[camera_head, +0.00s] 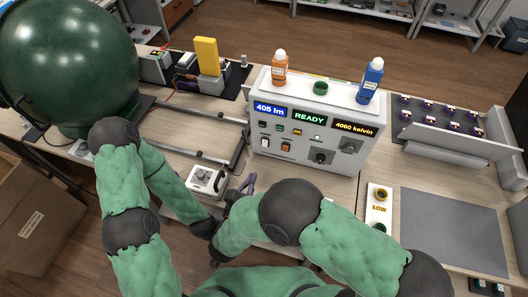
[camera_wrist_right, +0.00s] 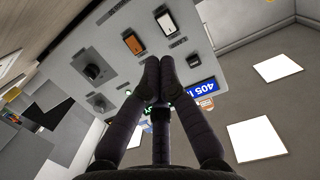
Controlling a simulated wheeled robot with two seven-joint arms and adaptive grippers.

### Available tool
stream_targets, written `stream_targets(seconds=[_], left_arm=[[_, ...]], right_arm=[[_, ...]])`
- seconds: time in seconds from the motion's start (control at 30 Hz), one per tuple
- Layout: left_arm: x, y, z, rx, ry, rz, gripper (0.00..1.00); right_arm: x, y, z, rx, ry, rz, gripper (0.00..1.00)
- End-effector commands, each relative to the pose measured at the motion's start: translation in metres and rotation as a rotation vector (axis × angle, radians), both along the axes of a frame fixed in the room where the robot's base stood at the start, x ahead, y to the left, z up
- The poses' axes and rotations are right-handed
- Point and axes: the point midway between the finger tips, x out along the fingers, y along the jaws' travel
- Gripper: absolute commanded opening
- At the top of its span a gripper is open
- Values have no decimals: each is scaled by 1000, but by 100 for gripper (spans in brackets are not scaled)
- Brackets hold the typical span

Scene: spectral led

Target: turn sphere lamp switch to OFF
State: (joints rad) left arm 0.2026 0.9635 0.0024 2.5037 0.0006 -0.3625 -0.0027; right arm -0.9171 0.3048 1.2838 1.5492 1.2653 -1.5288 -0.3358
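A white control box (camera_head: 300,168) stands on the table with a lit front panel. Low on it are a white rocker switch (camera_head: 265,143) and an orange rocker switch (camera_head: 286,147). In the right wrist view the white rocker (camera_wrist_right: 166,22) and orange rocker (camera_wrist_right: 133,43) show beyond my fingers. Their labels are too small to read. My right gripper (camera_head: 249,181) is in front of the box, below the white rocker in the head view. Its fingertips meet in the wrist view (camera_wrist_right: 160,68), with nothing visible between them.
A large green sphere (camera_head: 66,55) stands at the left. A black knob (camera_head: 320,157) is on the panel right of the rockers. Orange (camera_head: 280,68) and blue (camera_head: 370,82) bottles stand on the box. A small white device (camera_head: 205,181) lies left of my right gripper.

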Motion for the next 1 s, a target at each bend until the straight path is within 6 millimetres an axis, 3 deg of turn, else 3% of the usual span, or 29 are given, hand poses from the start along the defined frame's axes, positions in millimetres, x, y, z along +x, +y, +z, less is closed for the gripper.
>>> stream_targets(seconds=[0.6,0.8,1.0], left_arm=[[0,0,-37,0,0,0,40],[0,0,-42,0,0,0,40],[0,0,-43,0,0,0,40]], right_arm=[[99,-34,-19,2,0,-2,0],[115,-38,-21,1,1,0,0],[119,-39,-20,1,2,1,0]])
